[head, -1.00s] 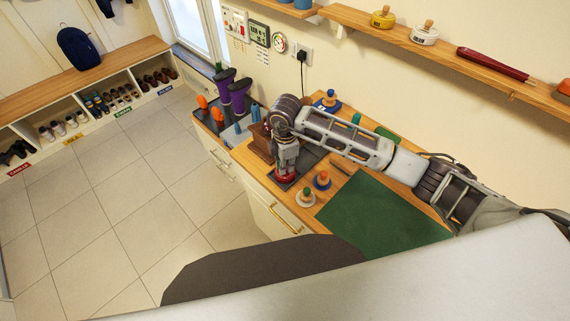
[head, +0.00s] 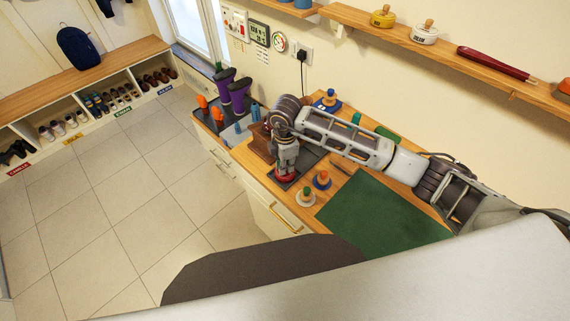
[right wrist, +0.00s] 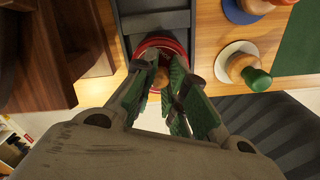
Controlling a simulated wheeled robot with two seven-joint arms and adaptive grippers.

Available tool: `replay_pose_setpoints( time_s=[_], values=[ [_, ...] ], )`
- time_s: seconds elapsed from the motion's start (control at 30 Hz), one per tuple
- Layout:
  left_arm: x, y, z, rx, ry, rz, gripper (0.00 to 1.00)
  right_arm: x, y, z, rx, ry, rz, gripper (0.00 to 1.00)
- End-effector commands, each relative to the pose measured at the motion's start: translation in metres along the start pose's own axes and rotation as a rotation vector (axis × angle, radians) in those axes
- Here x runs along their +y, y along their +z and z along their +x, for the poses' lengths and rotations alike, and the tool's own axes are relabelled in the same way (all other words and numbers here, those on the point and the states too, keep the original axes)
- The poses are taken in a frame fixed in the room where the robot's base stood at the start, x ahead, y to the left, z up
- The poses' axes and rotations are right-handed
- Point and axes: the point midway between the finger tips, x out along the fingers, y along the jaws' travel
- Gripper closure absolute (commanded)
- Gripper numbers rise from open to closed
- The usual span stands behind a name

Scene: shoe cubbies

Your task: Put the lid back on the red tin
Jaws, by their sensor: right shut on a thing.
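My right gripper (head: 286,172) points down over the dark tray on the counter, at the red tin (head: 285,179). In the right wrist view the red, round rim of the tin or its lid (right wrist: 160,43) shows just beyond the fingers. My right gripper (right wrist: 163,88) is shut on the lid's wooden knob (right wrist: 156,77), partly hidden between the green-padded fingers. The fingers hide much of the red piece, so I cannot tell whether the lid sits flush on the tin. My left gripper is not in view.
A white lid (head: 306,196) and a blue lid (head: 322,180), both with knobs, lie close to the right of the tin. A brown wooden box (head: 261,143) stands close on the left. A green mat (head: 385,215) is clear. Purple boots (head: 238,95) stand at the far end.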

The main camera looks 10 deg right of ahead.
Motion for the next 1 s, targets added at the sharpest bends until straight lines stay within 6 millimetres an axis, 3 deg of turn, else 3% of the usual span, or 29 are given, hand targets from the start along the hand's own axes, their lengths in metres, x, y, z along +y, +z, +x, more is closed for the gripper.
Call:
replay_pose_setpoints(
  time_s=[0.83,0.87,1.0],
  values=[
    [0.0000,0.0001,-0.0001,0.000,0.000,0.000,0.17,0.0000,0.0001,0.0003,0.000,0.000,0.000,0.97],
    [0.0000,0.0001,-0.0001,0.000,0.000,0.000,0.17,0.0000,0.0001,0.0003,0.000,0.000,0.000,0.84],
    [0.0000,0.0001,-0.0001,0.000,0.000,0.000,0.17,0.0000,0.0001,0.0003,0.000,0.000,0.000,0.66]
  ],
)
